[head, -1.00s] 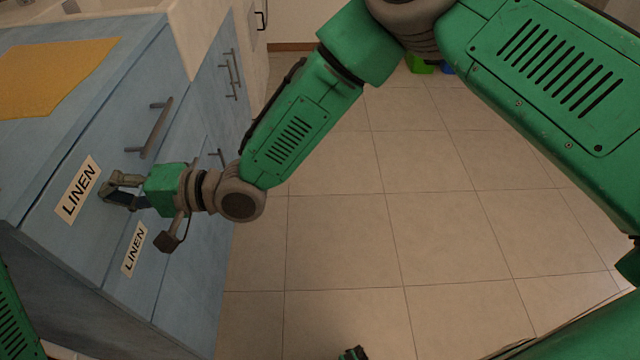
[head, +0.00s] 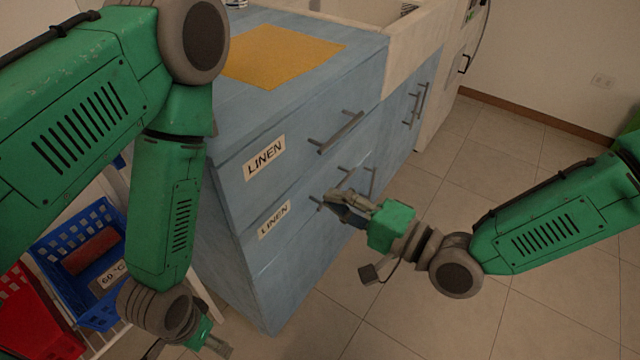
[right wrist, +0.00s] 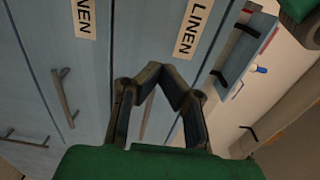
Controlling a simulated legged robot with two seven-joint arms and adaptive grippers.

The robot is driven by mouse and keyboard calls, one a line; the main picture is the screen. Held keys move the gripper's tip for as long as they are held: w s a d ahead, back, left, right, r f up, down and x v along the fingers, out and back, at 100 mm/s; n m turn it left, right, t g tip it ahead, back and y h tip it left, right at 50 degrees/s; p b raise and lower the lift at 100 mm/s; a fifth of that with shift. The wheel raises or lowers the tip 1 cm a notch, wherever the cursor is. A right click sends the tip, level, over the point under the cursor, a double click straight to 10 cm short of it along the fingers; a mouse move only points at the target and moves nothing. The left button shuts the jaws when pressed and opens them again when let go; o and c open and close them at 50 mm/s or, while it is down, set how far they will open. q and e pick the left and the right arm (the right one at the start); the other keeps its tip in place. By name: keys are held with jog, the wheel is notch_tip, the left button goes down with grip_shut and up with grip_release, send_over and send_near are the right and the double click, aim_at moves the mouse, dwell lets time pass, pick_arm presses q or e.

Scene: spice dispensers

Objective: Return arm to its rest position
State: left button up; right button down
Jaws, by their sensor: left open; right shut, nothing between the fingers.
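My right arm comes in from the right in the head view. Its gripper (head: 342,206) is shut and empty, in front of the blue cabinet, near the lower drawer's handle. In the right wrist view the fingers (right wrist: 160,76) meet at the tips, with drawer fronts and handles behind them. My left arm hangs down along the left side of the head view. Its open gripper (head: 218,346) is at the bottom edge, partly hidden by its own wrist, left of the cabinet.
A yellow cloth (head: 285,56) lies on top. Blue (head: 60,240) and red (head: 25,315) baskets stand at left. Tiled floor (head: 480,180) is open at right.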

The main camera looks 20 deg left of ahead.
jog(key=s+d+f+n+g+h+p, duration=0.1)
jog(key=s+d+f+h, duration=0.45)
jog(key=d+f, duration=0.35)
jog(key=s+d+f+n+g+h+p, duration=0.1)
jog(key=s+d+f+h+p, duration=0.1)
jog(key=s+d+f+h, duration=0.55)
pick_arm(q)
jog(key=r, duration=0.1)
jog(key=d+r, duration=0.1)
jog(key=r, duration=0.1)
jog(key=r+p, duration=0.1)
jog(key=shift+d+r, duration=0.3)
jog(key=shift+d, duration=0.1)
pick_arm(e)
jog(key=s+d+n+g+h, duration=0.1)
jog(key=s+d, duration=0.3)
jog(key=d, duration=0.7)
jog(key=s+d+f+n+g+h, duration=0.1)
jog(key=s+d, duration=0.4)
jog(key=d, duration=0.6)
jog(key=shift+s+d+f+g+h, duration=0.25)
jog(key=shift+d+g+h, duration=0.2)
jog(key=shift+h, duration=0.55)
pick_arm(q)
jog(key=shift+a+f, duration=0.1)
jog(key=shift+a, duration=0.1)
pick_arm(e)
jog(key=shift+a, duration=0.25)
